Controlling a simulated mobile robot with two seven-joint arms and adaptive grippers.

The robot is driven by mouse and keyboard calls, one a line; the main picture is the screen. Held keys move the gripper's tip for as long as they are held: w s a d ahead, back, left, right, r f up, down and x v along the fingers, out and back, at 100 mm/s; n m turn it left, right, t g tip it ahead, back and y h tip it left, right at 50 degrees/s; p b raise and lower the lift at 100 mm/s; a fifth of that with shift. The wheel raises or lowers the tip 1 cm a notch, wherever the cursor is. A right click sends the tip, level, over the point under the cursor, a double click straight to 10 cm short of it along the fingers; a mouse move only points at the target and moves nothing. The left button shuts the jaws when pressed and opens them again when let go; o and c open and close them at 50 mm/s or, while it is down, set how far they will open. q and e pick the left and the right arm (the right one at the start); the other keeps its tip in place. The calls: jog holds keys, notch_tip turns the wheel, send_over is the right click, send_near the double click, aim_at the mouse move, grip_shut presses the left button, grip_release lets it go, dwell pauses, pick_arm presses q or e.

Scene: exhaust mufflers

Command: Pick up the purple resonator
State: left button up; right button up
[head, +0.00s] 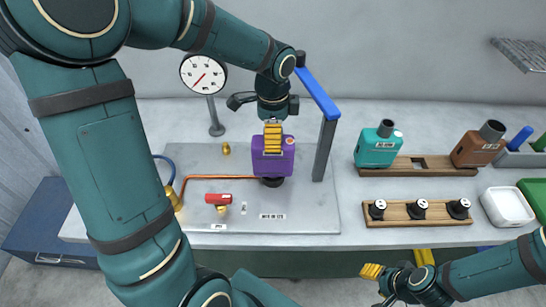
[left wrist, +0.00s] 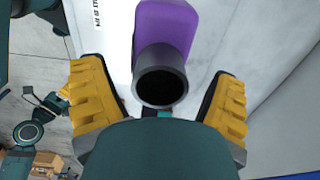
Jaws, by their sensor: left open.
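The purple resonator (head: 272,162) stands upright on the metal plate of the bench, on a dark round base. In the left wrist view its purple body (left wrist: 166,28) and dark open pipe end (left wrist: 161,86) show between the two yellow fingers. My left gripper (head: 273,138) is open at the resonator's upper part, one finger pad in front of it in the head view. The fingers (left wrist: 156,92) stand apart on both sides of the pipe, with visible gaps. My right gripper (head: 398,265) is low at the bench's front edge, fingers apart and empty.
A blue-topped grey post (head: 326,145) stands just right of the resonator. A gauge (head: 203,75), copper pipe (head: 220,178) and red-handled valve (head: 218,198) are left. A teal canister (head: 377,147) and brown canister (head: 478,146) stand on a wooden rack (head: 390,171).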

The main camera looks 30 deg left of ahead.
pick_arm(q)
jog(key=c, duration=1.2)
